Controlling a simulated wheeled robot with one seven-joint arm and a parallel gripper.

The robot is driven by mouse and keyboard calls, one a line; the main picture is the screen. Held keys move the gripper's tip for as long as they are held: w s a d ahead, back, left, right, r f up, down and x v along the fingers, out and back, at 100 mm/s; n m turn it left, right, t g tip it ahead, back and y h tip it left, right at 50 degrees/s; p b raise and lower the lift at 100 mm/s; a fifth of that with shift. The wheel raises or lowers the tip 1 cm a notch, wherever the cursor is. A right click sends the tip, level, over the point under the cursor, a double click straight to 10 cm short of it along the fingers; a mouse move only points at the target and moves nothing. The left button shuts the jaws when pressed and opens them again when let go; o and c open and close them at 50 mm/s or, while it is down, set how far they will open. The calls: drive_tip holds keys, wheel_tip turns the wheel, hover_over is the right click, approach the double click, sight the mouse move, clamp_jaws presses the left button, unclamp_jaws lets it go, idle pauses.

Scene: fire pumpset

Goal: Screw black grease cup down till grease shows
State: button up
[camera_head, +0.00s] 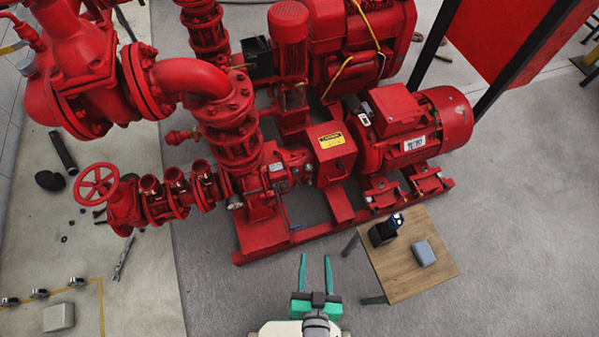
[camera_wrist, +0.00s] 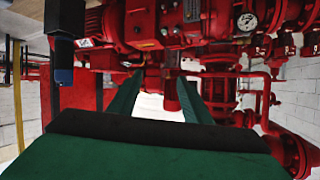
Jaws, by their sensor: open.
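I cannot pick out the black grease cup for sure in either view. The red pump (camera_head: 262,205) and its motor (camera_head: 415,125) stand ahead of my gripper, joined by a guard (camera_head: 332,150) with a yellow label. My gripper (camera_head: 315,268) is open and empty, its two green fingers pointing toward the pumpset, short of the red base frame. In the wrist view, where the scene appears upside down, my gripper (camera_wrist: 160,88) has its fingers apart, with red pump parts (camera_wrist: 150,22) beyond the tips. Nothing sits between the fingers.
A red handwheel (camera_head: 96,184) and valves are at left. Open grey floor (camera_head: 225,295) lies left of my gripper.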

drive_tip(key=w+d+f+m+g, duration=0.25)
drive_tip(key=w+d+f, duration=0.25)
drive_tip(key=w+f, duration=0.6)
drive_tip(key=m+g+y, duration=0.3)
drive_tip(key=m+y, duration=0.2)
drive_tip(key=m, duration=0.2)
approach(296, 172)
drive_tip(key=shift+x, duration=4.65)
drive_tip(key=c, duration=1)
drive_tip(key=shift+c, duration=0.2)
drive_tip(key=shift+m, duration=0.35)
